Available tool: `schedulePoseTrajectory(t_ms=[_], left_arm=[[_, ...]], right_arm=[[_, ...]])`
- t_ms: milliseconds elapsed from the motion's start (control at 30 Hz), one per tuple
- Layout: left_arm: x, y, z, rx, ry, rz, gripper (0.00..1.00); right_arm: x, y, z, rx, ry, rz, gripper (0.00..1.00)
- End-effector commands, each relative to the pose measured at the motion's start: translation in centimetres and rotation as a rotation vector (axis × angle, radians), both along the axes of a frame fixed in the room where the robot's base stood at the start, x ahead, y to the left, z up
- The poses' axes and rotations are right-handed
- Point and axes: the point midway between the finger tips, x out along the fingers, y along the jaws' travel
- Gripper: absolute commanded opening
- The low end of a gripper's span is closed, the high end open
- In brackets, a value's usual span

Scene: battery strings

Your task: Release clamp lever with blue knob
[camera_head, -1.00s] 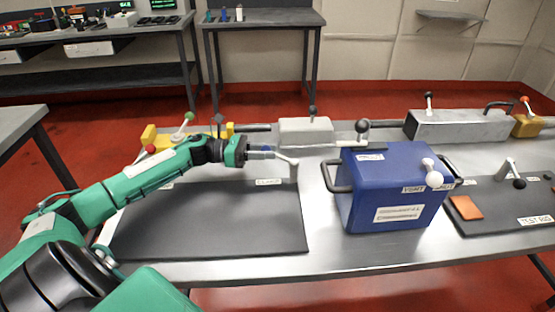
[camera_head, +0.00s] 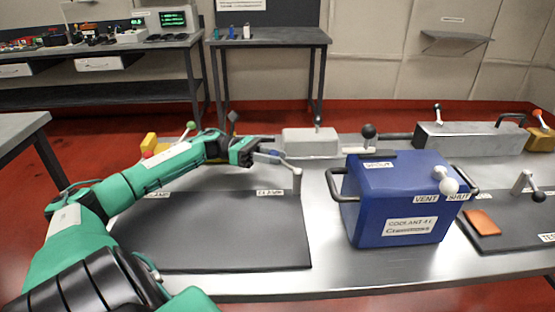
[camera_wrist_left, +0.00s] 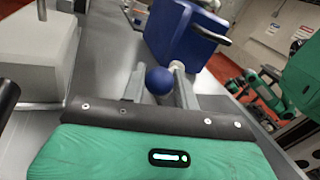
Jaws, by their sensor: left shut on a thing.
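The blue knob (camera_wrist_left: 159,80) sits between the two fingers of my left gripper (camera_wrist_left: 160,88) in the left wrist view. In the head view the left gripper (camera_head: 268,156) is at the pale clamp lever (camera_head: 290,165), and only a little blue shows between its fingers. The gripper is shut on the knob. The lever's post (camera_head: 297,182) stands at the back right corner of a dark mat (camera_head: 220,230), near a "CLAMP" label. The exact lever angle is hard to tell behind the fingers. My right gripper is out of view.
A blue box (camera_head: 400,205) with handles stands right of the lever. A pale grey block (camera_head: 310,142) with a dark-knobbed lever stands behind it. A yellow fixture (camera_head: 149,143) with red and green knobs is behind my left arm. The dark mat's surface is clear.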

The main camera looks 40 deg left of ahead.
Motion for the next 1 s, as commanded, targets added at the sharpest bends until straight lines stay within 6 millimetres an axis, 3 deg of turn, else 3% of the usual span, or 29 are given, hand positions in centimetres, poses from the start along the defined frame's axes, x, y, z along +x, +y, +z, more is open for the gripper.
schedulePoseTrajectory(t_ms=[433,467,533,833,1000], left_arm=[[0.1,0.3,0.5,-0.002,-0.009,0.007,0.00],[0.1,0.3,0.5,-0.002,-0.009,0.008,0.36],[0.1,0.2,0.4,-0.002,-0.007,0.006,0.50],[0.0,0.2,0.3,0.000,-0.003,0.001,0.51],[0.0,0.1,1.8,0.001,-0.005,0.000,0.51]], right_arm=[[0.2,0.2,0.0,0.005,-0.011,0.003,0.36],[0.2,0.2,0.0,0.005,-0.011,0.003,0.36],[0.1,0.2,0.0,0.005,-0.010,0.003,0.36],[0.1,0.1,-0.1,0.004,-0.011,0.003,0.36],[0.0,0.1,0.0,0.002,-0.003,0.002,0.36]])
